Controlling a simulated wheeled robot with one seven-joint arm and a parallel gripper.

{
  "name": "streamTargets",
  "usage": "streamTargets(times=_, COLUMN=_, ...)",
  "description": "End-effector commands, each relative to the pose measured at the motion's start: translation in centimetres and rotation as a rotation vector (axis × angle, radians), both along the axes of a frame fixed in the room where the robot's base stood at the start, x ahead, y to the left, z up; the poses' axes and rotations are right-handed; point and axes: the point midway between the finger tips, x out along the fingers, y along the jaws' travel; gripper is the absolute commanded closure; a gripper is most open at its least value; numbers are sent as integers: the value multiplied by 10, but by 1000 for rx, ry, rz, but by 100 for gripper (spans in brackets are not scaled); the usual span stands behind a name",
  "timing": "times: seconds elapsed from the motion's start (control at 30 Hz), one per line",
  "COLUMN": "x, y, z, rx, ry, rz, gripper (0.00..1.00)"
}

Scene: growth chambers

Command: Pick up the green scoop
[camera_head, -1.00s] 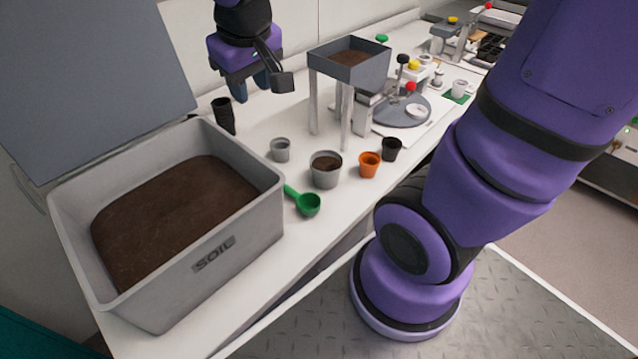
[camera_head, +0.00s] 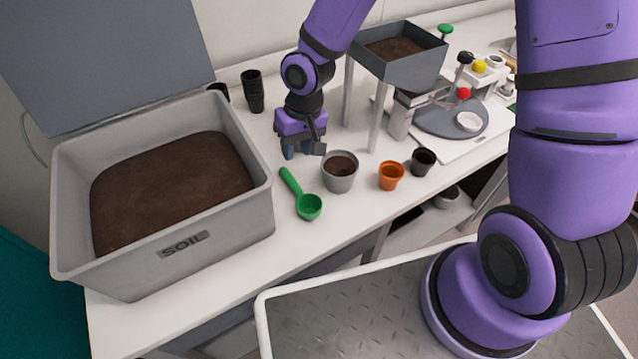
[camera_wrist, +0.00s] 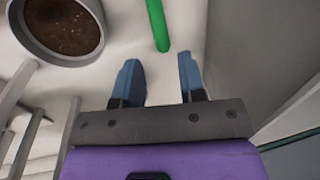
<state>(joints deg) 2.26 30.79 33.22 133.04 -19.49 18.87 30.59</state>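The green scoop (camera_head: 302,196) lies on the white bench, between the soil bin and a grey pot. Its round bowl is towards the bench's front edge and its handle points back and left. In the wrist view only part of its green handle (camera_wrist: 158,24) shows, at the top, ahead of the fingers. My gripper (camera_head: 295,152) is above the bench, just behind the handle's end. In the wrist view my gripper (camera_wrist: 160,72) has its two blue fingers apart with nothing between them. The scoop's bowl is outside the wrist view.
A grey bin (camera_head: 262,197) labelled SOIL stands on the left. A grey pot (camera_head: 340,180) with soil is close right of the gripper, also in the wrist view (camera_wrist: 40,48). Orange (camera_head: 391,177) and black (camera_head: 423,162) pots stand further right. A raised soil tray (camera_head: 425,68) stands behind.

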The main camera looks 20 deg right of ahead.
Motion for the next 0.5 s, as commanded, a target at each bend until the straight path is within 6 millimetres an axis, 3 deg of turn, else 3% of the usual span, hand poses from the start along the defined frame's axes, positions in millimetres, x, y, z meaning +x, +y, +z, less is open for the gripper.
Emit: streamTargets(times=0.5, x=-4, y=15, z=-56, rx=12, ry=11, rz=3, gripper=63)
